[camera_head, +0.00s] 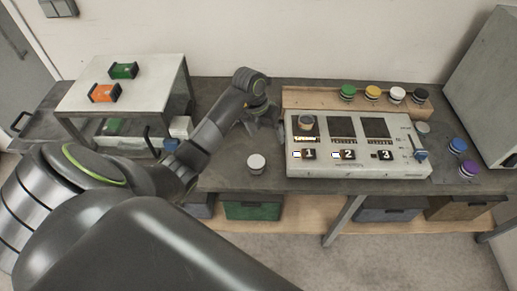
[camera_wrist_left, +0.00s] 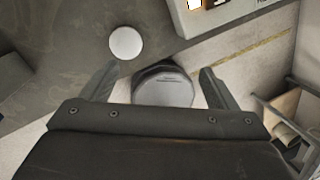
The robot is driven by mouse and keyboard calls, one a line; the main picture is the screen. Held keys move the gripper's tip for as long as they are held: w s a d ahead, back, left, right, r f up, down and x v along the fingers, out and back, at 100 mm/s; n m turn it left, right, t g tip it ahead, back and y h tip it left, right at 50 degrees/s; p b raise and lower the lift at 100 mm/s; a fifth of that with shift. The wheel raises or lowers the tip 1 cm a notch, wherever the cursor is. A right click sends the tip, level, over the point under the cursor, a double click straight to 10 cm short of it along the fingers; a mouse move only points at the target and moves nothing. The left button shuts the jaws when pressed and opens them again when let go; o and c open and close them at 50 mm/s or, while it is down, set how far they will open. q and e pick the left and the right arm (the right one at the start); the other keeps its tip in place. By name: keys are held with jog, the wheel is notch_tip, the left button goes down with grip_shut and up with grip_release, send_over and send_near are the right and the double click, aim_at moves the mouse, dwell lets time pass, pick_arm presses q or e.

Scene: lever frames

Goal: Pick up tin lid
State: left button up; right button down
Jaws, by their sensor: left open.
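A small round tin (camera_head: 256,163) with a pale lid stands on the bench, left of the control panel's front corner. Its pale lid also shows in the left wrist view (camera_wrist_left: 126,42), ahead of the left fingertip. My left gripper (camera_head: 264,117) is above the bench by the panel's left edge, behind the tin and apart from it. In the wrist view the fingers (camera_wrist_left: 158,77) are spread. A grey round shape shows between them; I cannot tell what it is. I cannot tell whether the tin's lid is loose. My right gripper is out of view.
The numbered panel (camera_head: 360,165) has a tan-topped tin (camera_head: 307,124) on it. Several colour-topped tins stand on the wooden ledge (camera_head: 298,99). Blue (camera_head: 457,145) and purple (camera_head: 469,168) tops are at the right. A raised stand (camera_head: 150,78) is at the left. Bench around the pale-lidded tin is clear.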

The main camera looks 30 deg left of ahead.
pick_arm(q)
jog(key=a+r+g+y, duration=0.1)
jog(key=a+r+y, duration=0.1)
jog(key=a, duration=0.1)
jog(key=b, duration=1.1)
send_over(256, 161)
jog(key=shift+n, duration=0.4)
jog(key=f, duration=1.1)
jog(key=shift+s+a+f, duration=0.15)
jog(key=shift+s+f, duration=0.1)
jog(key=shift+f, duration=0.05)
notch_tip(256, 161, down, 3)
jog(key=b, duration=0.3)
jog(key=shift+w+r, duration=0.1)
jog(key=shift+r, duration=0.1)
jog(key=shift+w+f+p, duration=0.1)
jog(key=shift+f+p, duration=0.25)
jog(key=shift+f, duration=1.35)
jog(key=shift+c, duration=0.4)
jog(key=c, duration=1)
